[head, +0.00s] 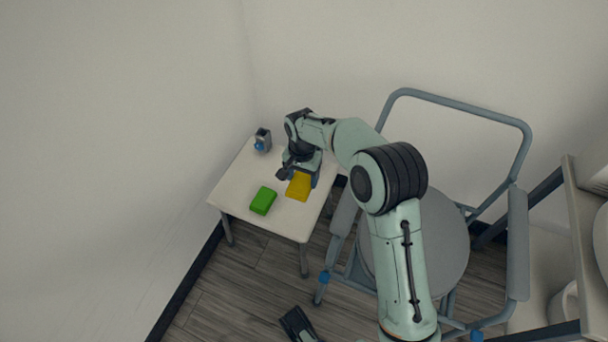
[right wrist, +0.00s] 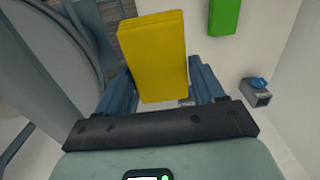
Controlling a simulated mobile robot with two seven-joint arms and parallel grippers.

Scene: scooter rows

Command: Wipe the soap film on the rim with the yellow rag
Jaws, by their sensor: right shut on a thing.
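The yellow rag (head: 299,187) is a flat, block-like yellow piece at the right part of the small white table. My right gripper (head: 301,173) reaches over the table from the right and is shut on the rag. In the right wrist view the rag (right wrist: 155,55) sits between the two blue-grey fingers. I cannot tell whether the rag still touches the table top. A dark piece at the bottom edge of the head view may be my left gripper (head: 298,325); its jaws cannot be made out. No soap film can be made out in either view.
A green block (head: 263,201) lies left of the rag on the white table (head: 235,188). A small grey holder with a blue part (head: 262,141) stands at the table's back. A grey-framed chair with a round seat (head: 447,246) stands right. A shelf (head: 583,262) with white items is at far right.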

